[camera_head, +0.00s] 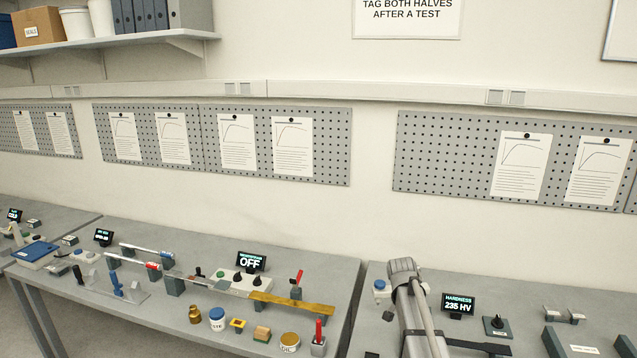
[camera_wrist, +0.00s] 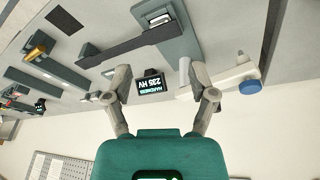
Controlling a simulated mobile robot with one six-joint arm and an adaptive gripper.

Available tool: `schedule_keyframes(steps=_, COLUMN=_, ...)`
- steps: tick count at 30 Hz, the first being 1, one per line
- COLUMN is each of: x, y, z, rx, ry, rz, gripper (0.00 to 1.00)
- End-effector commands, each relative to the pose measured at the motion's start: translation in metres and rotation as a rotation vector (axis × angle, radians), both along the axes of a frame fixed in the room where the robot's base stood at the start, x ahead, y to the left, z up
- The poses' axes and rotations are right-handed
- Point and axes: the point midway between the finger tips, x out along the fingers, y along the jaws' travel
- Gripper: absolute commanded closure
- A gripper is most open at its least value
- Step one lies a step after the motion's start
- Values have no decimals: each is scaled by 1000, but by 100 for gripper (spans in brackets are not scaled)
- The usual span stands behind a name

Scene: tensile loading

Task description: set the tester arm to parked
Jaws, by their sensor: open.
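The hardness tester's display (camera_head: 458,305) reads 235 HV on the right bench in the head view. It shows upside down in the wrist view (camera_wrist: 150,84). A long dark bar (camera_wrist: 125,44), which looks like the tester arm, reaches out from a grey-green column (camera_wrist: 177,45) in the wrist view. My gripper (camera_wrist: 159,96) is open with nothing held. The display shows between its fingers, and the bar lies beyond the fingertips, apart from them. In the head view my arm covers part of the tester area, and my gripper cannot be made out there.
A blue-topped white device (camera_head: 381,288) stands beside my arm; its blue knob (camera_wrist: 250,87) shows in the wrist view. A dark knob on a plate (camera_head: 497,325) sits right of the display. The left bench (camera_head: 335,275) is crowded with tools and small containers.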

Motion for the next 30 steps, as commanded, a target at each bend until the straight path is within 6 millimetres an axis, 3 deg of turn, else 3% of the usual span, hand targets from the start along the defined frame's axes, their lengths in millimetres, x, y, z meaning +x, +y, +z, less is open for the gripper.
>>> schedule_keyframes(steps=1, x=-23, y=8, z=-12, rx=9, ry=17, rz=38, gripper=27)
schedule_keyframes(steps=9, x=-139, y=57, z=-59, rx=79, ry=140, rz=353, gripper=27)
schedule_keyframes(steps=15, x=-210, y=84, z=-83, rx=131, ry=206, rz=571, gripper=27)
schedule_keyframes(steps=21, x=-240, y=96, z=-91, rx=158, ry=233, rz=678, gripper=27)
schedule_keyframes(steps=30, x=-242, y=98, z=-90, rx=162, ry=236, rz=693, gripper=27)
